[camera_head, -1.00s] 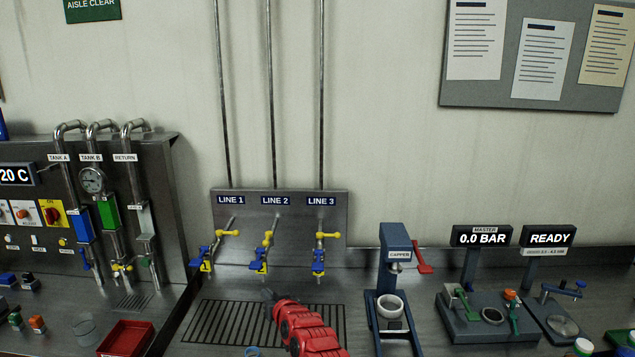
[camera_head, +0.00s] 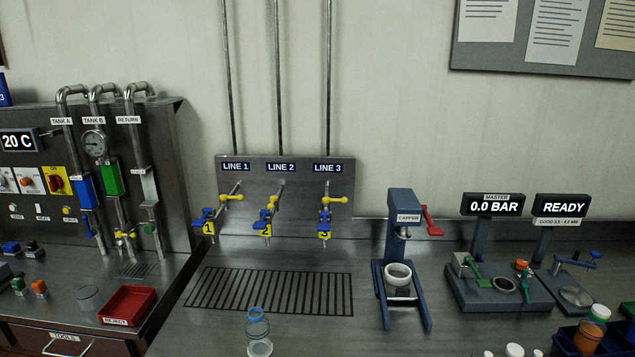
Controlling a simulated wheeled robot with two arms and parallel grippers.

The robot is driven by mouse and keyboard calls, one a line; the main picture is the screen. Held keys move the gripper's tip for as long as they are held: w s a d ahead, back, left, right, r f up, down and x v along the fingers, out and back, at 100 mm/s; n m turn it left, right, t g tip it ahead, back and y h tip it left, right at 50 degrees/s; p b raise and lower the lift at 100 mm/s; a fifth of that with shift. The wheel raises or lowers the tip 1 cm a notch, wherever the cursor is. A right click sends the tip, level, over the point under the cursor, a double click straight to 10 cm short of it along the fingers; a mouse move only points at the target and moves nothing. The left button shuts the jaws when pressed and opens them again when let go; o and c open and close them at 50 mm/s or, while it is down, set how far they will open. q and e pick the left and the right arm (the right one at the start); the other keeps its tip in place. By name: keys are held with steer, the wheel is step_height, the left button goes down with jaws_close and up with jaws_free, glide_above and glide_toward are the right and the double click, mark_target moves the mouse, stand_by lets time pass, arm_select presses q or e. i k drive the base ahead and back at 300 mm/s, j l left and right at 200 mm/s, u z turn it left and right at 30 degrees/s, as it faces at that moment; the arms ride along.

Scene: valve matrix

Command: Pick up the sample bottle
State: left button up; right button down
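A small clear bottle with a blue ring at its neck (camera_head: 258,333) stands upright on the steel bench, in front of the drain grate (camera_head: 270,292). It looks like the sample bottle, and no gripper is near it in the picture. Another bottle with orange contents and a white cap (camera_head: 592,328) stands in a blue rack (camera_head: 566,345) at the lower right. Neither of my grippers shows in this view.
The red reject tray (camera_head: 128,321) is at the left. Three tagged valve taps, including the line 2 tap (camera_head: 267,222), hang over the grate. The blue capper (camera_head: 403,250) stands right of the grate, with the gauge station (camera_head: 490,285) further right.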

mark_target(257, 324)
steer(key=j+z, duration=0.2)
steer(key=j, duration=3.15)
steer(key=i, duration=0.05)
